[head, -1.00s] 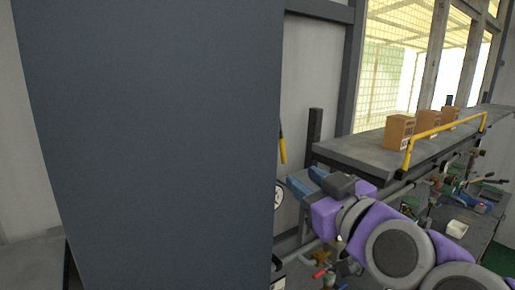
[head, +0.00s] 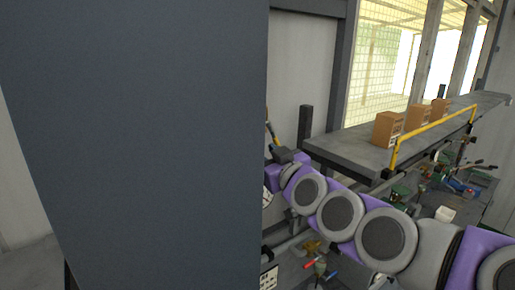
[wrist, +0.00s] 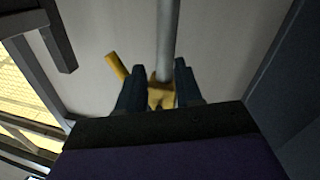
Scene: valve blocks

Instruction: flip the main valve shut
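The main valve shows in the wrist view as a yellow valve body (wrist: 161,93) on a grey vertical pipe (wrist: 167,40). Its yellow lever (wrist: 118,67) tilts up and to the left of the pipe. My gripper (wrist: 157,78) is open, with its two dark fingers apart and the valve body seen between them. The lever lies outside the left finger. I cannot tell whether the fingers touch the valve. In the head view a sliver of the yellow lever (head: 267,127) shows beside the dark panel's edge, and most of the gripper and valve is hidden.
A large dark panel (head: 135,150) blocks the left of the head view. A grey shelf (head: 350,155) with a yellow rail (head: 432,135) and cardboard boxes (head: 388,128) stands to the right. Small red-handled (head: 308,265) and blue-handled (head: 332,275) valves sit below my arm.

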